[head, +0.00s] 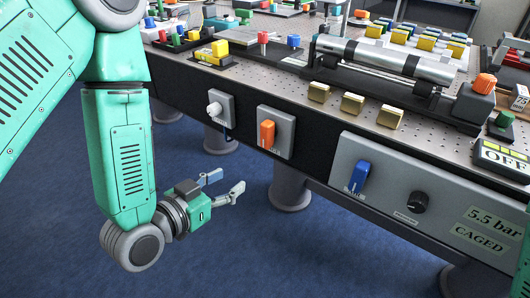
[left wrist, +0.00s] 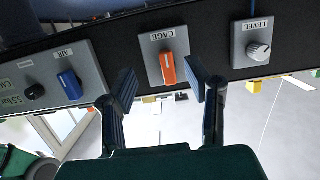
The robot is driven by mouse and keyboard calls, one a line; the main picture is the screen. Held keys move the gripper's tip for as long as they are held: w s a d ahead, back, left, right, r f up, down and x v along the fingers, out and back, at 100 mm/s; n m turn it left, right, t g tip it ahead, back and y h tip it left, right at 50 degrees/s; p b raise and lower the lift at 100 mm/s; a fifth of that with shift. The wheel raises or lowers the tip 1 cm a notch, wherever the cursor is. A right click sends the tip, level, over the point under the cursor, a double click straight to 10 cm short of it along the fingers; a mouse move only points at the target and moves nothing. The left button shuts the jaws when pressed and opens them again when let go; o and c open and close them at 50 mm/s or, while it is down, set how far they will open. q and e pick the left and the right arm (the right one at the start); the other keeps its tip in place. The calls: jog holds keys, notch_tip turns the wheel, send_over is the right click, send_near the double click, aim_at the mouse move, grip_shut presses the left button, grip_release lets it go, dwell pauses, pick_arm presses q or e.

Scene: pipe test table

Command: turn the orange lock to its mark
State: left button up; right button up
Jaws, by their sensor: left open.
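The orange lock (head: 266,133) is an upright orange handle on a grey plate on the table's front face. In the left wrist view the orange lock (left wrist: 168,68) stands on a plate labelled CAGE, seen upside down. I cannot make out its mark. My left gripper (head: 231,182) is open and empty, below and left of the lock in the head view. In the left wrist view its two fingers (left wrist: 163,92) are spread to either side of the lock's line, apart from it. My right gripper is not in view.
A white LEVEL knob (head: 214,109) is left of the lock. A blue AIR handle (head: 361,175) and a black knob (head: 418,201) are on a grey panel to the right, with a CAGED sign (head: 478,239). A metal pipe (head: 385,61) lies on the crowded tabletop.

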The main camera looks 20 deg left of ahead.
aim_at(262, 135)
pick_arm(q)
jog(key=w+d+r+t, duration=0.1)
jog(key=w, duration=0.3)
jog(key=w+d+r+b, duration=0.1)
jog(key=w+d, duration=0.1)
jog(key=w, duration=0.3)
jog(key=w+d+r+t+h+b, duration=0.1)
jog(key=w+d+r, duration=0.1)
jog(key=w, duration=0.2)
jog(key=shift+w+d+t, duration=0.2)
jog(key=shift+w+t, duration=0.1)
jog(key=shift+w, duration=0.1)
jog(key=shift+w+a+f, duration=0.1)
jog(key=shift+a+f, duration=0.05)
jog(key=shift+a, duration=0.65)
jog(key=shift+c, duration=1.2)
jog(key=c, duration=0.7)
jog(key=shift+d, duration=0.5)
grip_shut()
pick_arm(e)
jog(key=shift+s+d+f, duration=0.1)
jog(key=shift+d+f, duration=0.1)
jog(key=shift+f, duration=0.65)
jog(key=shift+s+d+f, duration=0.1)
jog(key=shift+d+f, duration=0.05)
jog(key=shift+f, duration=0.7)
